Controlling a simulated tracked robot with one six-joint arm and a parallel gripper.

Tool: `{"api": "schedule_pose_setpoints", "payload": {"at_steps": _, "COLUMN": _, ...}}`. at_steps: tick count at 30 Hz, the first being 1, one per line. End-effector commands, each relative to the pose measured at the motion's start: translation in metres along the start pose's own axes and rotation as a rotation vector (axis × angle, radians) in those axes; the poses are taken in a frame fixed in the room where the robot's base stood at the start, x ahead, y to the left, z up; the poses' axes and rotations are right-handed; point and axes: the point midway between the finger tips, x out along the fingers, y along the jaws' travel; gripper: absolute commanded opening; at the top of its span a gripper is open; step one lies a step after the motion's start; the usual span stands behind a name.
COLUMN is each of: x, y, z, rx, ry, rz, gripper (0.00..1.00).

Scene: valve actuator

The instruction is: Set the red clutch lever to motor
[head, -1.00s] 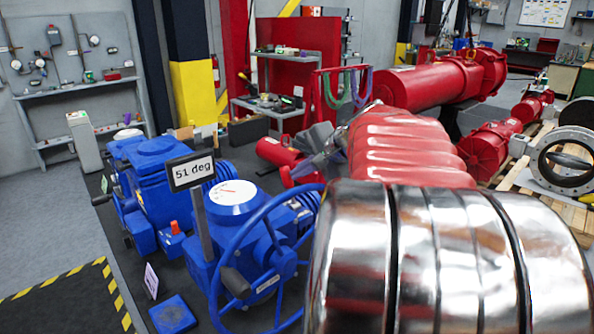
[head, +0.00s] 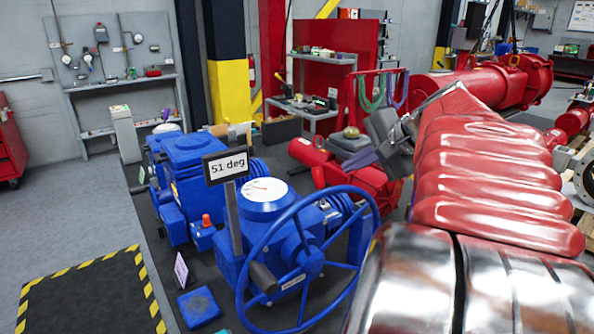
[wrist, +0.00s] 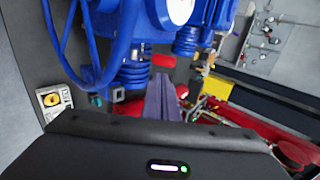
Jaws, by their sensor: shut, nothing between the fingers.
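A small red-orange lever-like part (head: 206,220) stands up on the low front of a blue valve actuator in the head view. I cannot tell for sure that it is the clutch lever, and its marked positions are too small to read. The nearer blue actuator (head: 258,232) has a white dial (head: 265,189) and a large blue handwheel (head: 322,262). My gripper (head: 362,160) is right of the dial in the head view, apart from the red part. In the wrist view its fingers (wrist: 163,98) are together and empty, with blue actuator parts beyond. The red part does not show there.
A "51 deg" sign (head: 226,166) stands on a post before the dial. A blue block (head: 198,307) and a striped floor mat (head: 90,290) lie in front. Red cylinders (head: 365,187) lie behind my gripper. Open grey floor is at left.

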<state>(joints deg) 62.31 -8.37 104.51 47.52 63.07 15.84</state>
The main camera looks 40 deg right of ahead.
Motion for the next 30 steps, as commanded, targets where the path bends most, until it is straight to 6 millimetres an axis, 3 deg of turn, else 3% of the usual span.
{"api": "schedule_pose_setpoints", "payload": {"at_steps": 6, "x": -0.035, "y": -0.007, "z": 0.0, "rx": -0.001, "ry": 0.001, "rz": 0.0, "gripper": 0.0}}
{"api": "schedule_pose_setpoints", "payload": {"at_steps": 10, "x": -0.047, "y": -0.009, "z": 0.001, "rx": -0.003, "ry": -0.001, "rz": 0.0, "gripper": 0.0}}
{"api": "schedule_pose_setpoints", "payload": {"at_steps": 30, "x": -0.05, "y": -0.01, "z": 0.002, "rx": -0.003, "ry": -0.005, "rz": 0.001, "gripper": 0.0}}
